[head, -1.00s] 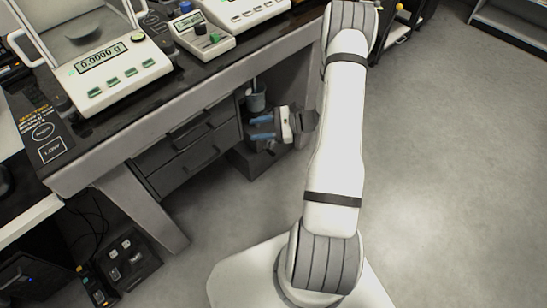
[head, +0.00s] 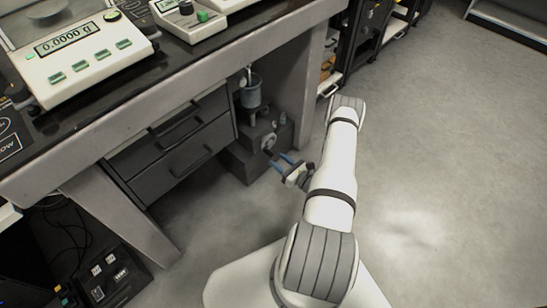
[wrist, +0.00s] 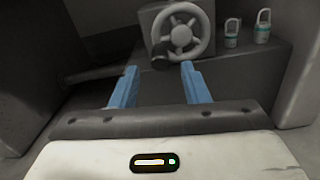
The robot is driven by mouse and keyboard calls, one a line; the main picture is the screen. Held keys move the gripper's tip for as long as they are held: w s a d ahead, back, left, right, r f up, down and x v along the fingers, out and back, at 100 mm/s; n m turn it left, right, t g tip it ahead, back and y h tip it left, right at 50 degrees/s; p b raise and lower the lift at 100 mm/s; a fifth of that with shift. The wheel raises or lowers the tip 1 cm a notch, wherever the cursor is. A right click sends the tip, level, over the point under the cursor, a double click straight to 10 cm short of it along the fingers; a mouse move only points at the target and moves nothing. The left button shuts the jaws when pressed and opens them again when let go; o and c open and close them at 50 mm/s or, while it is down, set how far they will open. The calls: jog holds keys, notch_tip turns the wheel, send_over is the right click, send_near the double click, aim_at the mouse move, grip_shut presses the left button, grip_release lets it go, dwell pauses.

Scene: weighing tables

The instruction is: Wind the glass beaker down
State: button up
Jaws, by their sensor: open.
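The glass beaker (head: 251,93), bluish and see-through, stands upright on a dark grey stand (head: 240,160) under the bench. It is outside the wrist view. A pale handwheel (head: 268,141) is on the front of the stand below the beaker. In the wrist view the spoked handwheel (wrist: 181,32) is at top centre, with a dark knob (wrist: 160,63) at its lower left. My gripper (head: 281,161) is open and empty, just in front of the stand. In the wrist view its blue fingertips (wrist: 159,72) point at the wheel, apart from it, with the knob between and beyond them.
Two small pale weights or jars (wrist: 262,27) sit on the stand right of the wheel. Dark drawers (head: 175,135) hang under the bench left of the stand. Balances (head: 85,52) stand on the bench top. The floor (head: 440,170) to the right is clear.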

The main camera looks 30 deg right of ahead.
aim_at(273, 156)
jog(key=shift+b+x, duration=0.4)
jog(key=shift+x, duration=1.7)
jog(key=shift+c, duration=0.5)
grip_shut()
